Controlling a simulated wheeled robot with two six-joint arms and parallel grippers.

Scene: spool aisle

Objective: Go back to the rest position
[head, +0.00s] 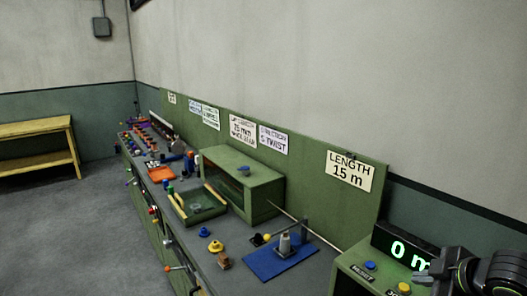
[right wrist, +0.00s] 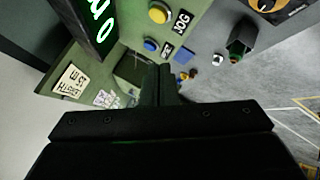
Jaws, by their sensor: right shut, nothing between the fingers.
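My right gripper (head: 424,278) is in the lower right corner of the head view, beside the green control box (head: 345,279). Its fingers are shut with nothing between them; they also show in the right wrist view (right wrist: 162,84). In the head view the box carries a blue button (head: 370,265), a yellow button (head: 404,288) and a display (head: 398,248) reading 0 m. The gripper appears close to the yellow button, but I cannot tell whether it touches. My left gripper is not in view.
A long grey bench holds a green housing (head: 245,177), a blue plate (head: 265,264) with a grey post, a tray (head: 182,212) and small parts. A green backboard carries signs such as LENGTH 15 m (head: 350,171). A yellow table (head: 38,132) stands far left. The floor between is clear.

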